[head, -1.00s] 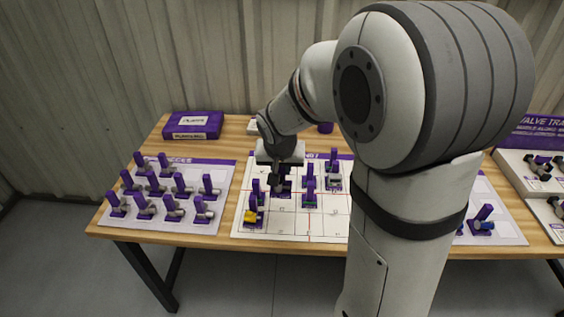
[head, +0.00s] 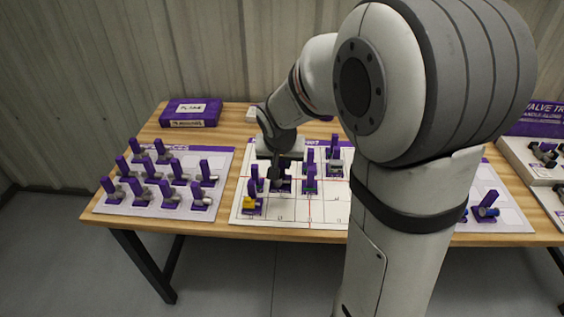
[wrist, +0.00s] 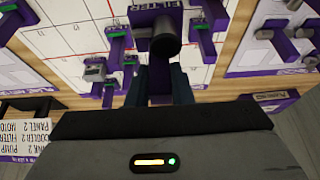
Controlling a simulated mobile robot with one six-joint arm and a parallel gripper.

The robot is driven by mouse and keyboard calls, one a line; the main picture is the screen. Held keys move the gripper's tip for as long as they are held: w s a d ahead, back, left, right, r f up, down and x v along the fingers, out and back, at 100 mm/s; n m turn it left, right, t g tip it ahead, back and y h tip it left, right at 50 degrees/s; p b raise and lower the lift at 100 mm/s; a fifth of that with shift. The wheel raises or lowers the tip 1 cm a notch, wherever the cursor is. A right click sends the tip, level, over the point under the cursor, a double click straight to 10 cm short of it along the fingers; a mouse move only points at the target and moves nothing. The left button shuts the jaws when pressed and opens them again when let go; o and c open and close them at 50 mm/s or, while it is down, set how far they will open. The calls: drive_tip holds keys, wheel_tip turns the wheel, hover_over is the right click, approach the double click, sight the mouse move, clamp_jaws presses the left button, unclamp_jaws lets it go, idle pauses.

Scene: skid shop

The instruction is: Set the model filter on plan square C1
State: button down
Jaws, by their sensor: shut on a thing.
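The model filter (wrist: 163,38) has a purple body lettered FILTER and a dark cylinder. In the wrist view it is between the fingers of my gripper (wrist: 168,84), which is shut on it. In the head view my gripper (head: 277,177) points down over the white plan board (head: 290,212), at its left part. The filter there is mostly hidden by the gripper, low at the board. I cannot tell whether its base touches the board. The square labels are too small or covered, so C1 cannot be read.
Close by on the plan stand a yellow-fitted model (head: 251,205) to the left and a purple model (head: 310,183) to the right. A pieces board (head: 112,203) with several models lies at left. A purple box (head: 190,113) is behind. My arm hides the board's right part.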

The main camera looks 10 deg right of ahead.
sight(281, 177)
drive_tip(key=shift+b, duration=0.35)
idle(0.3)
drive_tip(key=shift+f+b, duration=2.5)
drive_tip(key=shift+f, duration=0.2)
drive_tip(key=shift+f, duration=0.1)
drive_tip(key=shift+f+b, duration=1.75)
drive_tip(key=shift+b, duration=0.15)
drive_tip(key=shift+f+b, duration=0.7)
drive_tip(key=shift+b, duration=0.2)
drive_tip(key=c, duration=1.2)
unclamp_jaws()
drive_tip(key=shift+r, duration=0.2)
drive_tip(key=shift+r+p, duration=0.4)
drive_tip(key=shift+r, duration=0.05)
